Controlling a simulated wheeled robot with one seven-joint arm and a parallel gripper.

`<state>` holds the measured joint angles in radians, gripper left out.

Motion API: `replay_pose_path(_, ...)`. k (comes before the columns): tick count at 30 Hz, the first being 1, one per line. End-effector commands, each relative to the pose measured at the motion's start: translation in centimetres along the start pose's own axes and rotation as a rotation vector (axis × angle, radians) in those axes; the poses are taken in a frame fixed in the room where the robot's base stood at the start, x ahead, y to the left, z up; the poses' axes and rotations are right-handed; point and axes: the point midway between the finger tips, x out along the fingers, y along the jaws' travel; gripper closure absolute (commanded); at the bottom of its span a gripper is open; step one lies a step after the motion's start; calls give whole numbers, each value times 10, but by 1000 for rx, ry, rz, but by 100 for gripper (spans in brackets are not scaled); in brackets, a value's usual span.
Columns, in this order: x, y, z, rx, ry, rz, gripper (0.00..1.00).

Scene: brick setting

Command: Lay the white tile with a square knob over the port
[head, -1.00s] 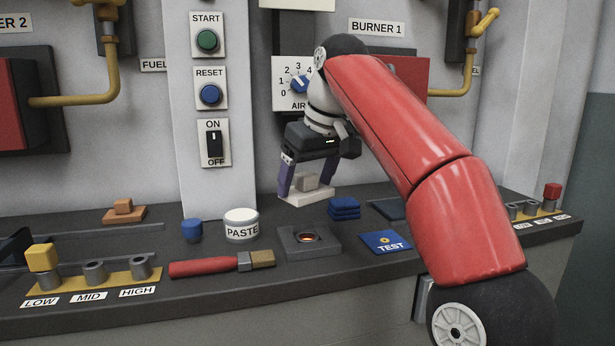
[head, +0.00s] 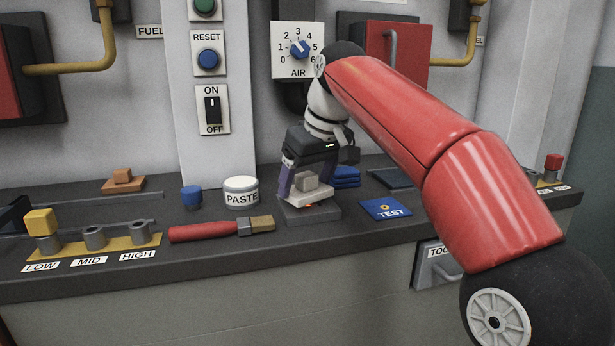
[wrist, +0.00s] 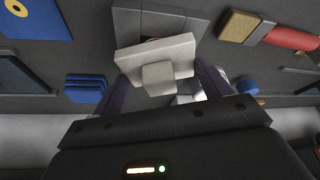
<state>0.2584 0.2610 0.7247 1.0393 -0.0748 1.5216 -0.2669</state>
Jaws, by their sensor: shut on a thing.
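The white tile (head: 320,190) has a square knob (head: 306,182) on top. My gripper (head: 305,180) is shut on the tile and holds it over the dark square port block (head: 297,215). A small reddish glow shows under the tile's near edge in the head view. In the wrist view the tile (wrist: 130,62) covers part of the port block (wrist: 140,22), with a strip of the dark opening showing beyond it. The tile looks slightly above the block; I cannot tell if they touch.
A blue knob-like piece (head: 191,198) stands left of the jar.

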Motion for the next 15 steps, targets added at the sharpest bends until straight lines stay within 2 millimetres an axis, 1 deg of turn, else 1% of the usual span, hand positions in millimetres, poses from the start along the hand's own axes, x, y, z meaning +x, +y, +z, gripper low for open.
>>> replay_pose_path(6,0,0,0,0,0,0,52)
replay_pose_path(15,6,0,2,0,0,0,52)
